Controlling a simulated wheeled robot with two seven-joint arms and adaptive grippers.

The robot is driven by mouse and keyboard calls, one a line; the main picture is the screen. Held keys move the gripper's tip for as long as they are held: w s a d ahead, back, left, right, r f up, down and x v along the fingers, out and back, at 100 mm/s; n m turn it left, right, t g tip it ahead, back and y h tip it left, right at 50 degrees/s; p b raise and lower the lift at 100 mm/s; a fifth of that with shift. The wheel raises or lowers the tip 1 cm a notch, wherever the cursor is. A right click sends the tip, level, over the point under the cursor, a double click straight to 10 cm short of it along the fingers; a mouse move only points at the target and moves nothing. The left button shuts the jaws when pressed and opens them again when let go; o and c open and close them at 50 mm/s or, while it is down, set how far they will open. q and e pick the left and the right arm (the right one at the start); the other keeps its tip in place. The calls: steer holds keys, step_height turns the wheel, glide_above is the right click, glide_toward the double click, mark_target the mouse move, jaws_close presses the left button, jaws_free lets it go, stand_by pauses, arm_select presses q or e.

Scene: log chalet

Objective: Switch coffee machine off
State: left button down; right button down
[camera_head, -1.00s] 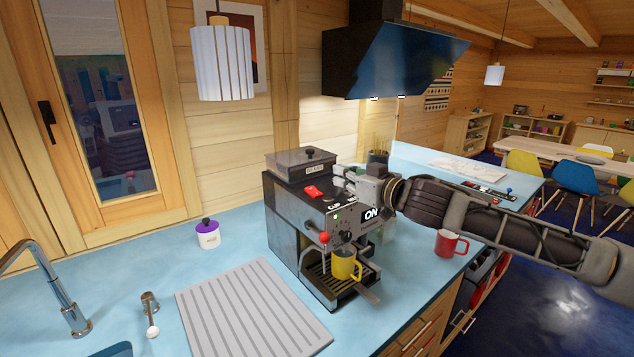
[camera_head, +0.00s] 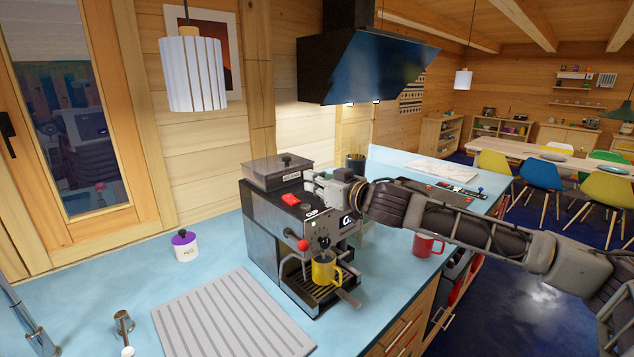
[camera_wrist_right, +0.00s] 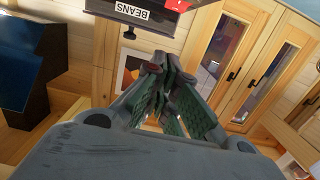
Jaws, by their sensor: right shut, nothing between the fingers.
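The coffee machine (camera_head: 268,233) is a dark box on the blue counter, with a bean hopper (camera_head: 280,173) on top. A red switch (camera_head: 291,199) sits on its top front, beside the hopper. My left gripper is not in view.
A yellow mug (camera_head: 324,270) stands on the machine's drip tray. A red mug (camera_head: 425,245) stands right of the machine under my right arm. A grey ribbed mat (camera_head: 230,315) and a purple-lidded jar (camera_head: 185,246) lie to the left. A dark range hood (camera_head: 370,65) hangs above.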

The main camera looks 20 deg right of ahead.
steer(key=p, duration=0.2)
glide_above(295, 200)
steer(key=shift+s+d+f, duration=0.1)
steer(key=shift+s+f, duration=0.15)
steer(key=shift+s, duration=0.05)
steer(key=shift+w+f, duration=0.2)
steer(key=shift+w, duration=0.05)
steer(key=shift+w+f, duration=0.2)
steer(key=shift+f, duration=1.7)
